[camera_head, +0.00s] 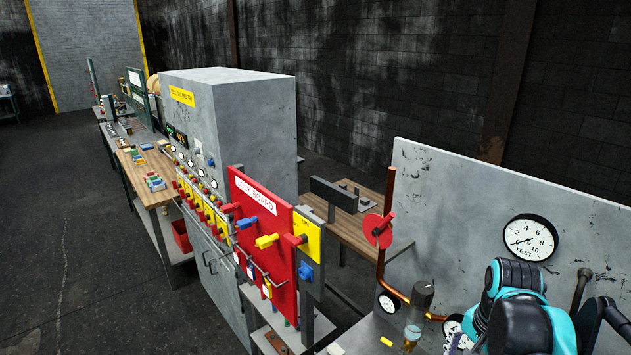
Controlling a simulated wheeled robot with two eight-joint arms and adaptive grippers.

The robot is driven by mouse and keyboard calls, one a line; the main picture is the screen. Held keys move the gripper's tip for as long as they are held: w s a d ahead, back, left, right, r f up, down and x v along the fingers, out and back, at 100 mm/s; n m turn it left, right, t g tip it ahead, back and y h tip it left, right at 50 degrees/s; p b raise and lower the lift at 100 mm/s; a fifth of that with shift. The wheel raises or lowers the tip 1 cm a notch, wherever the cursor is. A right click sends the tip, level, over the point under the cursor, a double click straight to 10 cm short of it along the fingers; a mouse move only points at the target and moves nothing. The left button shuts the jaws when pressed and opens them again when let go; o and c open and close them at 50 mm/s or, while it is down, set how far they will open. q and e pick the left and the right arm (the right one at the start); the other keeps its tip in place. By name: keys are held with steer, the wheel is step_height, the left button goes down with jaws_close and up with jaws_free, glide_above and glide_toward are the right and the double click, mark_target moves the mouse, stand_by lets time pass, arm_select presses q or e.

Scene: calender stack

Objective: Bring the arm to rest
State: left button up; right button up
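A teal and black arm of mine, by its side the right one, shows at the lower right in the head view. Its rounded joints stand in front of the grey panel, close to the test gauge (529,237). I cannot make out its gripper or fingertips; they are hidden behind the links or below the picture edge. My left arm and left gripper do not show. I see nothing held.
A red lock board (263,240) with coloured handles stands left of the arm, beside a tall grey cabinet (245,115). A copper pipe with a red valve wheel (378,231) and a small gauge (389,303) are nearer. Open floor (75,220) lies at left.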

steer(key=s+a+f+n+t+b, duration=0.1)
steer(key=a+f+n+t+b, duration=0.1)
steer(key=a+f+n+b, duration=0.2)
steer(key=s+a+f+n+t+b, duration=0.1)
steer(key=a+f+n+b, duration=0.3)
steer(key=f+b, duration=0.7)
steer(key=s+a+f+n+t+b, duration=0.2)
steer(key=f+b, duration=0.6)
steer(key=f, duration=0.6)
steer(key=a+n+t, duration=0.1)
steer(key=a+n, duration=0.1)
steer(key=a, duration=0.1)
steer(key=shift+n, duration=0.4)
